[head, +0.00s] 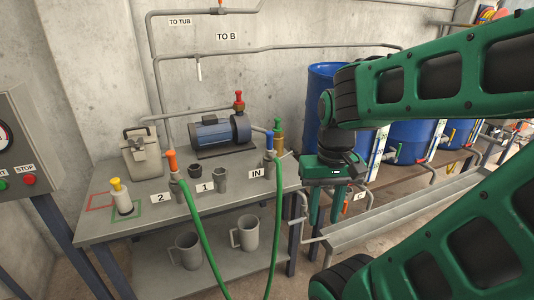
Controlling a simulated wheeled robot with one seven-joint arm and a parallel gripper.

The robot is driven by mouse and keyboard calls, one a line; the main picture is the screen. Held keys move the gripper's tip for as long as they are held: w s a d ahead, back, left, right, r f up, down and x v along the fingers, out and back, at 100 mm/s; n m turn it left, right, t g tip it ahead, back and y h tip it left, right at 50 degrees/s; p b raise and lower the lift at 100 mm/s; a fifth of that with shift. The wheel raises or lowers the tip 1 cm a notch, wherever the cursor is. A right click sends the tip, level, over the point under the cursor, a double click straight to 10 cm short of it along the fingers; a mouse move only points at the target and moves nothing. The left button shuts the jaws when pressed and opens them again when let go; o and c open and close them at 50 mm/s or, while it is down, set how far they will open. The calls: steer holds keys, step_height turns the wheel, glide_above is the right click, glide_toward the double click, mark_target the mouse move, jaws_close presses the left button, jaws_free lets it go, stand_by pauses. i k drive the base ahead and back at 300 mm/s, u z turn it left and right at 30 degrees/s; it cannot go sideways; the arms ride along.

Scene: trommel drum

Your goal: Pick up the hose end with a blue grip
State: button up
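The hose end with a blue grip (269,142) stands upright near the right end of the grey table, behind the IN label (256,173). A green hose (277,215) runs from it over the table's front edge. My gripper (325,218) is to the right of the blue grip, beyond the table's right edge, pointing down. Its two fingers are apart with nothing seen between them. Another hose end, with an orange grip (171,160), stands near the 2 label with its own green hose.
A brass fitting with a green top (278,138) stands close behind the blue grip. A blue pump (219,131) and a grey case (143,153) are at the table's back. Grey sockets (220,181) stand between the hoses. Blue barrels (325,85) and a trough (400,217) are on the right.

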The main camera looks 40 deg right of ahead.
mark_target(269, 155)
steer(key=i, duration=1)
